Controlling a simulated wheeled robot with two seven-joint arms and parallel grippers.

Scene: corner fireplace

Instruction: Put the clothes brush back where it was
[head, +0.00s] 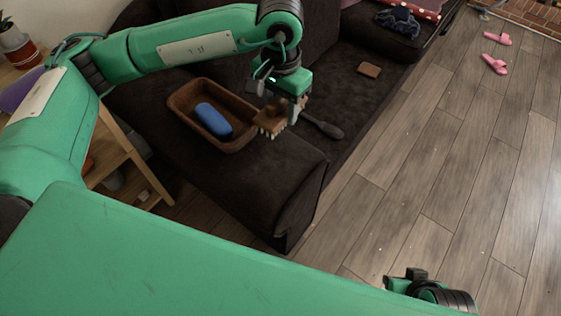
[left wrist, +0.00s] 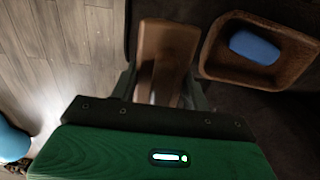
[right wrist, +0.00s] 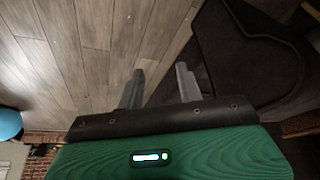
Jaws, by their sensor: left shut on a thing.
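The clothes brush (head: 269,121), a brown wooden block with pale bristles, is held by my left gripper (head: 294,108) over the dark sofa seat. In the left wrist view its wooden body (left wrist: 163,50) lies between the two fingers (left wrist: 164,88). From the head view I cannot tell whether the bristles touch the seat. My right gripper (right wrist: 160,80) is open and empty over the wooden floor in the right wrist view; in the head view only part of its wrist shows at the bottom.
A brown tray (head: 180,107) with a blue rounded item (head: 213,120) sits left of the brush. A dark grey handled object (head: 322,125) lies right of it. A small brown block (head: 369,70) lies farther back. Pink slippers (head: 495,64) are on the floor.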

